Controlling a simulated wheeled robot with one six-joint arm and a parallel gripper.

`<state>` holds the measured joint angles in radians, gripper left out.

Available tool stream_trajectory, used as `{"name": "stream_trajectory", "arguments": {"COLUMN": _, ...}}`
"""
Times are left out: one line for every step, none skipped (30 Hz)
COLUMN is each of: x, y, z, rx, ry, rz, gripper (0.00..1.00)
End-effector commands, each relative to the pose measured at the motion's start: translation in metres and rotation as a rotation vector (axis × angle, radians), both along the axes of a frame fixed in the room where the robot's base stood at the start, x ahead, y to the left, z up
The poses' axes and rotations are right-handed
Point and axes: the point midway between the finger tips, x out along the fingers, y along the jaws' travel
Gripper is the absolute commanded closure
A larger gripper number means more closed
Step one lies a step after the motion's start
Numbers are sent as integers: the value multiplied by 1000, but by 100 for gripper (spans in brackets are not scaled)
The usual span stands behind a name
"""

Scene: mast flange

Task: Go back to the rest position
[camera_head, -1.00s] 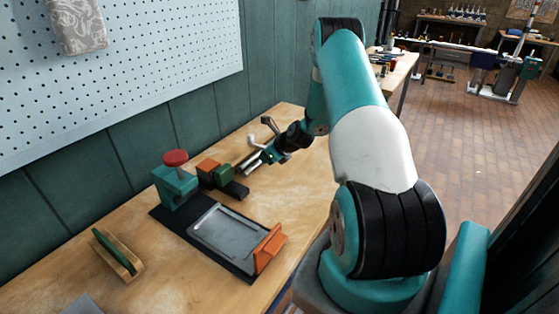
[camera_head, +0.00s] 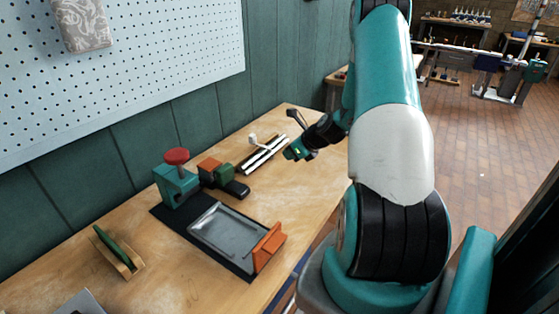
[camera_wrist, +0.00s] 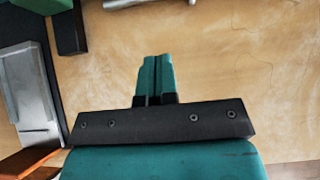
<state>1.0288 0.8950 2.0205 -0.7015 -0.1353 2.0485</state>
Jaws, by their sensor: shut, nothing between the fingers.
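My gripper (camera_head: 291,153) is held above the right side of the wooden workbench (camera_head: 312,190) in the head view. In the wrist view its two teal fingers (camera_wrist: 154,77) are together with nothing between them, over bare wood. My teal and white arm reaches up from the lower right and bends down to the gripper. No held object shows.
A dark base bears a grey metal tray (camera_head: 228,235), an orange block (camera_head: 268,247) and a teal stand with a red knob (camera_head: 177,156). Behind lie metal bars (camera_head: 262,155). A green piece sits in a wooden holder (camera_head: 119,252). A pegboard wall (camera_head: 120,70) stands behind. Open floor (camera_head: 470,150) lies right.

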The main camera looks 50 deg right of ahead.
Motion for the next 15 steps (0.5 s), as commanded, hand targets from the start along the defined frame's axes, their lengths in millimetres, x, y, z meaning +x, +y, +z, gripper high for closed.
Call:
{"name": "stream_trajectory", "arguments": {"x": -6, "y": -1, "z": 5, "rx": -2, "ry": 0, "rz": -2, "gripper": 100}}
{"name": "stream_trajectory", "arguments": {"x": -9, "y": -1, "z": 9, "rx": -3, "ry": 0, "rz": -1, "gripper": 100}}
{"name": "stream_trajectory", "arguments": {"x": -13, "y": -1, "z": 12, "rx": -2, "ry": 0, "rz": 1, "gripper": 100}}
{"name": "stream_trajectory", "arguments": {"x": -15, "y": -1, "z": 15, "rx": -2, "ry": 0, "rz": 1, "gripper": 100}}
{"name": "stream_trajectory", "arguments": {"x": -17, "y": -1, "z": 17, "rx": -2, "ry": 0, "rz": 1, "gripper": 100}}
{"name": "stream_trajectory", "arguments": {"x": -19, "y": -1, "z": 19, "rx": -1, "ry": 0, "rz": 0, "gripper": 100}}
{"name": "stream_trajectory", "arguments": {"x": -20, "y": -1, "z": 20, "rx": -1, "ry": 0, "rz": 1, "gripper": 100}}
{"name": "stream_trajectory", "arguments": {"x": -21, "y": -1, "z": 21, "rx": -1, "ry": 1, "rz": 1, "gripper": 100}}
{"name": "stream_trajectory", "arguments": {"x": -22, "y": -1, "z": 22, "rx": 0, "ry": 1, "rz": 1, "gripper": 100}}
{"name": "stream_trajectory", "arguments": {"x": -22, "y": -1, "z": 23, "rx": 0, "ry": 1, "rz": 1, "gripper": 100}}
{"name": "stream_trajectory", "arguments": {"x": -23, "y": -1, "z": 23, "rx": 0, "ry": 1, "rz": 1, "gripper": 100}}
{"name": "stream_trajectory", "arguments": {"x": -23, "y": -1, "z": 23, "rx": 1, "ry": 1, "rz": 1, "gripper": 100}}
{"name": "stream_trajectory", "arguments": {"x": -23, "y": -2, "z": 23, "rx": 1, "ry": 1, "rz": 1, "gripper": 100}}
{"name": "stream_trajectory", "arguments": {"x": -23, "y": -2, "z": 23, "rx": 1, "ry": 1, "rz": 1, "gripper": 100}}
{"name": "stream_trajectory", "arguments": {"x": -23, "y": -2, "z": 23, "rx": -1, "ry": 1, "rz": 2, "gripper": 100}}
